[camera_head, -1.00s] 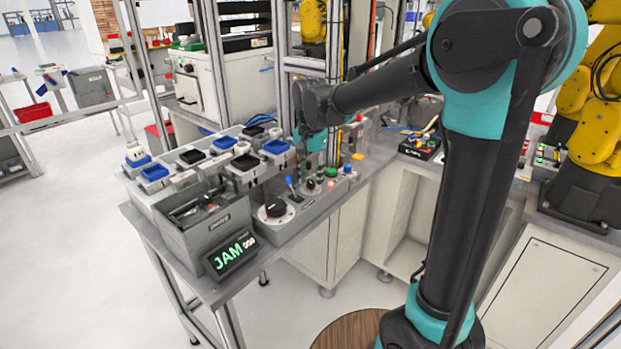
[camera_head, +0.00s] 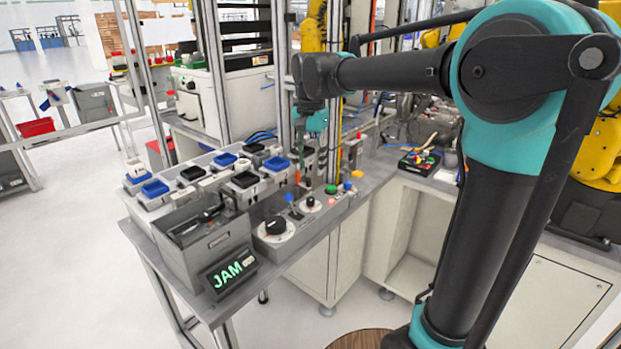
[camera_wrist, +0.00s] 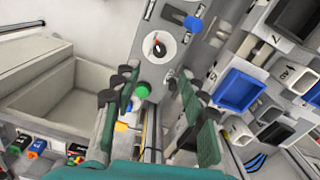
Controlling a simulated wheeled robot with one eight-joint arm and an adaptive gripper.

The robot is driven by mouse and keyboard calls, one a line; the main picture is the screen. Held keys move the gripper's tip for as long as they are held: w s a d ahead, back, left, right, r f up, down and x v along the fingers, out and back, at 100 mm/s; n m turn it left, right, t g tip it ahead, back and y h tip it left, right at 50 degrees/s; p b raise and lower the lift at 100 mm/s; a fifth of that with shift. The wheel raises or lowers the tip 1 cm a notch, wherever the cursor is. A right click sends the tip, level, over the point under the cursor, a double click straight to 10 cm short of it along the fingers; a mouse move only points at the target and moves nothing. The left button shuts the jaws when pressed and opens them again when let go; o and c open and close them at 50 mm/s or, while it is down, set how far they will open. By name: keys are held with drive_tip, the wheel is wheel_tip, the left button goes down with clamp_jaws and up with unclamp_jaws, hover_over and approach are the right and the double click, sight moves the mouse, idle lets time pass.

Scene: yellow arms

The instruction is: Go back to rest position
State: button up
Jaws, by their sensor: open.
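My gripper (camera_wrist: 152,85) is open, its two dark green fingers apart with nothing between them. In the head view my gripper (camera_head: 310,165) hangs down below the raised arm, above the back of the control panel, and is partly hard to make out against the posts. The grey control panel (camera_head: 283,241) has a black dial (camera_head: 275,225), a blue-tipped lever (camera_head: 289,197) and a green button (camera_head: 330,188). In the wrist view the green button (camera_wrist: 142,91) shows below the fingertips, beside a small dial (camera_wrist: 158,46) and a blue knob (camera_wrist: 193,23).
A grey bin (camera_head: 205,255) and a display reading JAM (camera_head: 228,273) stand at the bench's front. Blue and black trays (camera_head: 155,188) fill the left side. Metal posts (camera_head: 283,60) stand close behind my gripper. Yellow arms (camera_head: 600,140) stand at the right.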

drive_tip(key=shift+r, duration=0.75)
drive_tip(key=s+d+f+n+t, duration=0.2)
drive_tip(key=s+d+f, duration=0.6)
drive_tip(key=d+f, duration=0.2)
drive_tip(key=s+d+f+n+t, duration=0.2)
drive_tip(key=s+d+f, duration=0.7)
drive_tip(key=f, duration=0.6)
drive_tip(key=shift+s+d+f+n, duration=0.2)
drive_tip(key=shift+d+n, duration=0.6)
drive_tip(key=shift+d, duration=0.45)
